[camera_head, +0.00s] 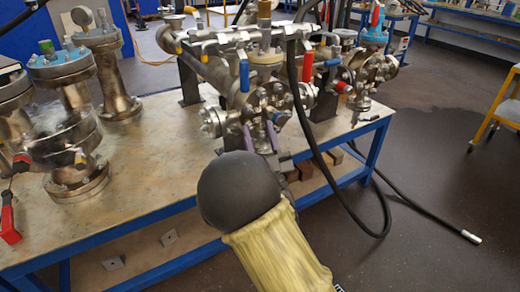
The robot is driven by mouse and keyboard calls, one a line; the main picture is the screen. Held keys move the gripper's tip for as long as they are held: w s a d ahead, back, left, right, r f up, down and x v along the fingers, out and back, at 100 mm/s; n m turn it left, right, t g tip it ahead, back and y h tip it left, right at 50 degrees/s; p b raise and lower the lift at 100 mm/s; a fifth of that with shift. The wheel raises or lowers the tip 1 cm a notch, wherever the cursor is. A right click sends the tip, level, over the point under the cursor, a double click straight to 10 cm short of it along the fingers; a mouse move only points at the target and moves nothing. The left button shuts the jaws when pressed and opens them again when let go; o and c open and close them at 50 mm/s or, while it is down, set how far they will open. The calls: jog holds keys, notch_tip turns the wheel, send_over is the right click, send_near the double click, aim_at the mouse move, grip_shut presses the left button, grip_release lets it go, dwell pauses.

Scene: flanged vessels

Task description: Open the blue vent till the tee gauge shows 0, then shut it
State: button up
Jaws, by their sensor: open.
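A blue lever handle (244,76) hangs down from the pipe manifold on the bench. A second blue handle (326,63) lies roughly level to the right of a red lever (307,64). I cannot tell which blue handle is the vent. A small round gauge (80,16) stands on the left flanged vessel, its face too small to read. I cannot make out a tee gauge for certain. My gripper (261,130) is open, its two purplish fingers in front of the flanged valve body (268,100), below the hanging blue handle. My dark wrist hides part of the bench edge.
Flanged vessels (70,135) stand on the left of the bench (150,180). A red-handled tool (10,222) lies at the bench's left edge. A black hose (320,150) loops over the front right and onto the floor. A yellow cart (497,110) stands far right.

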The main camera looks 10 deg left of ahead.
jog(key=shift+s+d+f+b, duration=0.25)
jog(key=shift+s+f+b, duration=0.15)
jog(key=shift+f+b, duration=0.1)
